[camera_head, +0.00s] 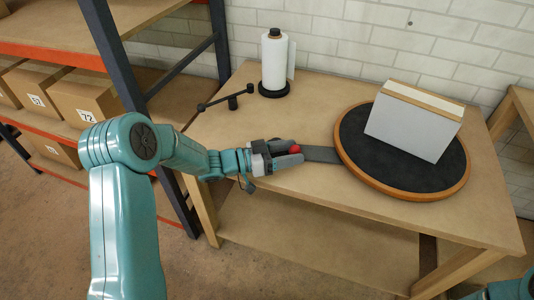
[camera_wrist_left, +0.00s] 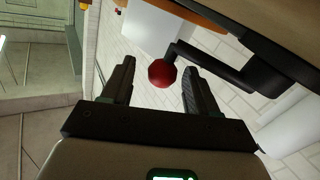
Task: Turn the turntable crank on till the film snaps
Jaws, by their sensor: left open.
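The turntable (camera_head: 355,160) has a black top and a wooden rim and sits on the right of the table. Its crank is a flat dark bar (camera_head: 322,154) reaching left from the rim, with a red knob (camera_head: 296,149) at its end. My left gripper (camera_head: 290,154) is at the knob, its fingers open on either side of it. In the left wrist view the red knob (camera_wrist_left: 162,73) shows between the open fingertips (camera_wrist_left: 157,80), with gaps on both sides. A white roll of film (camera_head: 274,62) stands upright on a black base at the back. My right gripper is out of view.
A dark bar on a small post (camera_head: 230,101) stands left of the roll. A shelf rack with cartons (camera_head: 88,103) is at the left. The table's front left is clear.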

